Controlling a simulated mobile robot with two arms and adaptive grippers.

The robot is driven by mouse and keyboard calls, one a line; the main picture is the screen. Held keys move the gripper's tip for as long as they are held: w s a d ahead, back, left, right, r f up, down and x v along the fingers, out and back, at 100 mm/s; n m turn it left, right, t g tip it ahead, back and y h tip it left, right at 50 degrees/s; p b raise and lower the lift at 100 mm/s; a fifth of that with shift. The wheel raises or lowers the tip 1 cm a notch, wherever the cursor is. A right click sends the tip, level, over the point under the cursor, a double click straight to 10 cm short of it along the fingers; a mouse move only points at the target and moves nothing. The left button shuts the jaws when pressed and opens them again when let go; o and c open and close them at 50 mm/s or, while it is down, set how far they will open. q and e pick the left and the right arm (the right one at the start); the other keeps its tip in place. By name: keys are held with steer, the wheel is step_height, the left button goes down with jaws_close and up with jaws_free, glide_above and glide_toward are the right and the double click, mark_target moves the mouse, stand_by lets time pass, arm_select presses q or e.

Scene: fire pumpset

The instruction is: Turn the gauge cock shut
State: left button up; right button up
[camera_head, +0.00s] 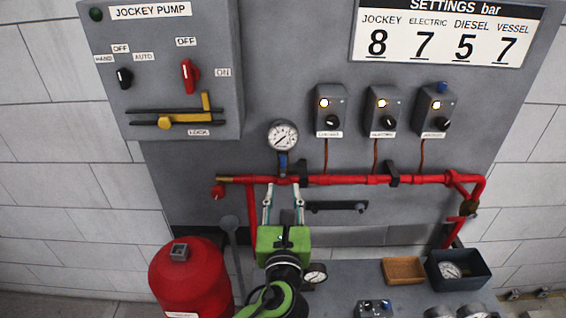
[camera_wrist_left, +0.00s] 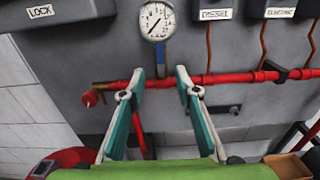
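The gauge cock (camera_head: 283,162) has a blue handle that hangs upright, in line with the stem under the round pressure gauge (camera_head: 283,135). It sits just above the red pipe (camera_head: 340,180). In the left wrist view the blue handle (camera_wrist_left: 160,57) shows between and beyond my fingertips. My left gripper (camera_head: 284,188) is open and empty, pointing up at the pipe just below the cock. Its two fingers (camera_wrist_left: 160,74) stand apart, left and right of the handle's line; I cannot tell how far in front of it they are. My right gripper is not in view.
The jockey pump panel (camera_head: 180,90) juts out at upper left. Several switch boxes (camera_head: 331,110) sit right of the gauge. A red vessel (camera_head: 190,278) stands at lower left. A brown tray (camera_head: 403,270) and a dark bin (camera_head: 460,282) holding a gauge lie at lower right.

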mark_target(283, 162)
arm_select(q)
steer(key=w+p, duration=0.2)
steer(key=w, duration=0.9)
steer(key=shift+f, duration=0.1)
steer(key=shift+s, duration=0.1)
jaws_close()
